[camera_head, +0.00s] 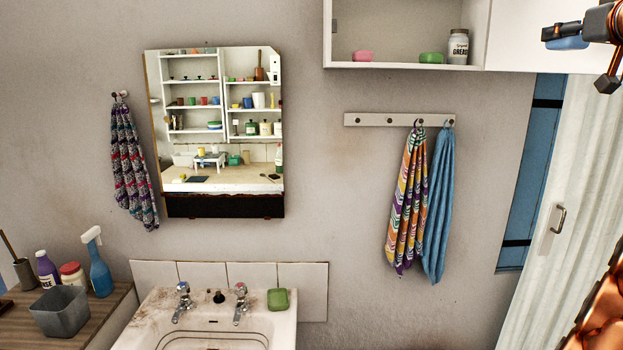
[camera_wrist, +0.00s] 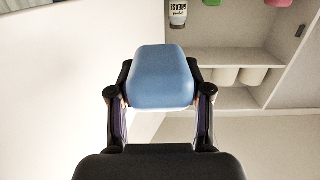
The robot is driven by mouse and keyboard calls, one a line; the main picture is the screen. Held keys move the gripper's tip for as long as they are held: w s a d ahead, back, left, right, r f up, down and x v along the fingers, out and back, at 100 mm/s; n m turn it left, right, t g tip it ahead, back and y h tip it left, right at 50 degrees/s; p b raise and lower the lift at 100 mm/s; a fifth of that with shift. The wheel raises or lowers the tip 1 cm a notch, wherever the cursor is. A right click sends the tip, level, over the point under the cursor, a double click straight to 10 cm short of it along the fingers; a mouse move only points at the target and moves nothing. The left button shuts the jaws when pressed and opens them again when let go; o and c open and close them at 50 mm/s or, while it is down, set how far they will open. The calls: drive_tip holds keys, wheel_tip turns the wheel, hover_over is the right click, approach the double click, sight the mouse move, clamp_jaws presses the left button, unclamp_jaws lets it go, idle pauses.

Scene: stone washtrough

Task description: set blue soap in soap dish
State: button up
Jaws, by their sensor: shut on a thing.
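My gripper (camera_head: 590,42) is at the upper right of the head view, beside the right part of the wall cabinet. It is shut on the blue soap (camera_head: 567,43), which is held up in the air. In the wrist view the blue soap (camera_wrist: 161,77) sits between the two fingers of my gripper (camera_wrist: 160,95).
The open cabinet shelf (camera_head: 400,66) holds a pink soap (camera_head: 362,56), another green soap (camera_head: 431,58) and a grease jar (camera_head: 458,47). Towels (camera_head: 408,200) hang below it. A grey tub (camera_head: 60,312) and bottles stand on the left counter. The air before the wall is clear.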

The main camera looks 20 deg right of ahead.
sight(555, 43)
drive_tip(key=shift+w+d+f, duration=0.15)
drive_tip(key=shift+w+d, duration=0.15)
drive_tip(key=shift+w, duration=0.1)
idle(0.3)
drive_tip(key=shift+w+d+f, duration=0.1)
drive_tip(key=shift+w+d, duration=0.1)
drive_tip(key=shift+w+d+f, duration=0.2)
drive_tip(key=shift+w+f, duration=0.15)
drive_tip(key=shift+w, duration=0.15)
drive_tip(key=shift+w+d, duration=0.15)
drive_tip(key=shift+w, duration=0.1)
drive_tip(key=shift+w, duration=0.1)
